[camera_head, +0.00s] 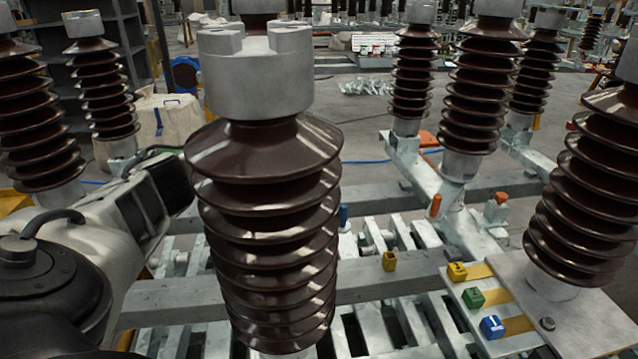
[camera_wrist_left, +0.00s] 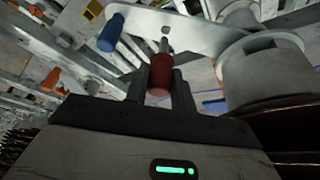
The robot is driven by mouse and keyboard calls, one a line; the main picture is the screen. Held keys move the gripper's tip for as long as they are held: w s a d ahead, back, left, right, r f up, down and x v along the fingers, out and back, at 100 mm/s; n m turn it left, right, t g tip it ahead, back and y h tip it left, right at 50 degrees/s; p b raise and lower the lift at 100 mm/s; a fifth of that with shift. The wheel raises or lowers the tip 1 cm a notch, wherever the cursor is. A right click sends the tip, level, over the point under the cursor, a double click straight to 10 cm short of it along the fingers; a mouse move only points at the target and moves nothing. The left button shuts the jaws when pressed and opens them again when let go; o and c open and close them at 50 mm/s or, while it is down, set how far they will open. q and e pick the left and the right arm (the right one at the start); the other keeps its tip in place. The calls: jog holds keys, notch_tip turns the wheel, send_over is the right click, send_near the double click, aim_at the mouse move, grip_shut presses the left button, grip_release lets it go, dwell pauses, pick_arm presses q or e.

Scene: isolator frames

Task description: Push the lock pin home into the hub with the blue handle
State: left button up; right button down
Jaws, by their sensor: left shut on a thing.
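In the left wrist view the lock pin shows as a dark red knob (camera_wrist_left: 159,72) with a thin metal tip. My left gripper (camera_wrist_left: 160,88) is shut on the knob. The tip points at the light grey plate, close to a small hole; I cannot tell whether it is in. The blue handle (camera_wrist_left: 110,33) stands at the left end of this plate (camera_wrist_left: 195,38), which runs to a grey round hub (camera_wrist_left: 262,68). In the head view a blue handle (camera_head: 343,216) shows just right of the big insulator, which hides my left fingers. My right gripper is out of view.
A large brown insulator (camera_head: 265,190) stands upright in the middle, close to my left arm. Another insulator (camera_head: 590,190) stands at the right. Yellow, green and blue (camera_head: 492,327) blocks sit on a plate at the lower right. Grey steel beams (camera_head: 370,288) cross below with gaps between them.

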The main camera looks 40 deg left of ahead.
pick_arm(q)
jog(key=shift+f+b, duration=0.55)
jog(key=shift+f, duration=1.05)
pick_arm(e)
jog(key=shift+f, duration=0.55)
pick_arm(q)
jog(key=shift+f+b, duration=0.55)
jog(key=shift+f, duration=1.15)
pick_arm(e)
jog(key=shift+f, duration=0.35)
pick_arm(q)
jog(key=o, duration=1)
jog(key=shift+o, duration=0.2)
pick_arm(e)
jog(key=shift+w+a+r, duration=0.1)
pick_arm(q)
jog(key=v, duration=1.6)
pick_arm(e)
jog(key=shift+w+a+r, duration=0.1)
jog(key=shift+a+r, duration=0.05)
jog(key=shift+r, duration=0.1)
